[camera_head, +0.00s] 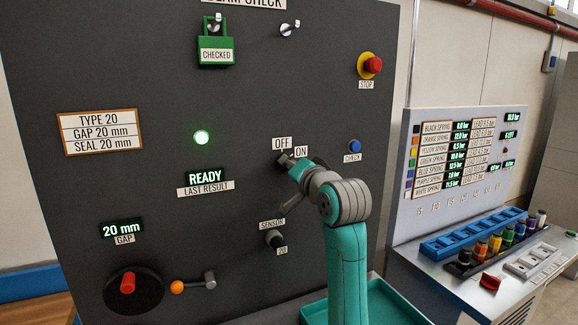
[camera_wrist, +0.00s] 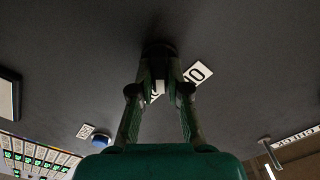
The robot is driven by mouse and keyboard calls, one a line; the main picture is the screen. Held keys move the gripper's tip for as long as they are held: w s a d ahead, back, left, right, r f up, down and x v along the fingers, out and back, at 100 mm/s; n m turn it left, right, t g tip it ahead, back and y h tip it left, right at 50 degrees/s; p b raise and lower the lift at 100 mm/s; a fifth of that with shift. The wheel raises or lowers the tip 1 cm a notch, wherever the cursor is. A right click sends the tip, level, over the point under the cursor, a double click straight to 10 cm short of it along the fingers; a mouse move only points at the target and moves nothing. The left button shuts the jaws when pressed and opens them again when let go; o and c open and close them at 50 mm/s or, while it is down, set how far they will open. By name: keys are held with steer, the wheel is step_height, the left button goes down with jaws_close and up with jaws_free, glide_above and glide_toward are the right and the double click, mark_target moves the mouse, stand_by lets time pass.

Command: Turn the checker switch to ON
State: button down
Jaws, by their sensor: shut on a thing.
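The checker switch (camera_head: 284,160) is a dark knob on the black panel, just below the OFF label (camera_head: 282,143) and left of the ON label (camera_head: 301,151). My gripper (camera_head: 292,165) reaches it from the right and is shut on it, hiding part of the knob. In the wrist view my gripper's two fingers (camera_wrist: 158,82) close in on the dark switch knob (camera_wrist: 159,50) at the panel. A white label (camera_wrist: 198,73) shows right beside the fingertips, and another is partly hidden behind them. I cannot tell which way the knob points.
A blue CHECK button (camera_head: 354,146) and a red STOP button (camera_head: 370,65) are to the right. A SENSOR knob (camera_head: 275,239) is below. A green light (camera_head: 201,137) and a READY display (camera_head: 206,176) are at left. A green tray (camera_head: 315,312) lies below my arm.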

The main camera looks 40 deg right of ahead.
steer(key=shift+f+m, duration=0.1)
steer(key=shift+m, duration=1)
steer(key=c, duration=1.1)
jaws_free()
steer(key=shift+c, duration=0.2)
steer(key=v, duration=1.2)
